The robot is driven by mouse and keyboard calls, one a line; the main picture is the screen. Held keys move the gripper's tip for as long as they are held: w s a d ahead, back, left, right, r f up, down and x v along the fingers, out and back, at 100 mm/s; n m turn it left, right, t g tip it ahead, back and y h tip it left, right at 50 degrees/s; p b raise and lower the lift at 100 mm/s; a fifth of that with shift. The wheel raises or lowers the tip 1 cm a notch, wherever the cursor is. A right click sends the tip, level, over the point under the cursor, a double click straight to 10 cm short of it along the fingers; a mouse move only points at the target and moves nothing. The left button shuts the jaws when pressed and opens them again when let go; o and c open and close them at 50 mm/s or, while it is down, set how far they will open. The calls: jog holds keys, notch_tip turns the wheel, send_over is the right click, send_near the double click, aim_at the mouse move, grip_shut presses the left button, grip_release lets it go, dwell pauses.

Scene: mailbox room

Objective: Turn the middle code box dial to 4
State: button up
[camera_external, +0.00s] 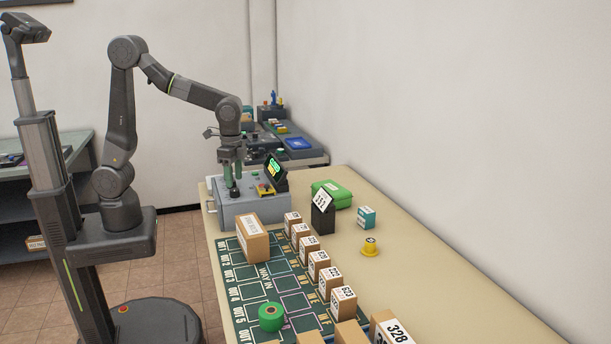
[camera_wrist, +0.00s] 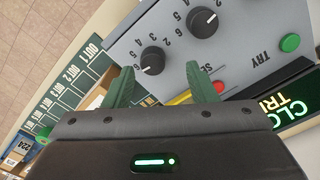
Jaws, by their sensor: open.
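The grey code box (camera_external: 262,208) stands at the far left of the table, with my gripper (camera_external: 233,190) pointing down over its top. In the wrist view the box panel (camera_wrist: 247,55) shows two black dials with printed digits around them. One dial (camera_wrist: 153,60) lies between and just beyond my open gripper (camera_wrist: 160,68) fingertips; its white mark points toward the lower left. The other dial (camera_wrist: 204,21) is farther up and right, its mark pointing to the upper right. I cannot tell which dial is the middle one; any third dial is out of sight. Contact is not visible.
A green TRY button (camera_wrist: 289,42) and a lit display (camera_wrist: 292,108) are right of the dials. A red and yellow switch (camera_external: 266,190) sits near my gripper.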

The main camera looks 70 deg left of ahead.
jog(key=a+r+m, duration=0.7)
jog(key=r+m, duration=0.3)
jog(key=m, duration=0.1)
jog(key=f, duration=1.3)
jog(key=shift+s+d+f, duration=0.15)
jog(key=shift+d+f, duration=0.1)
jog(key=shift+f, duration=0.1)
jog(key=shift+p, duration=0.3)
jog(key=c, duration=1)
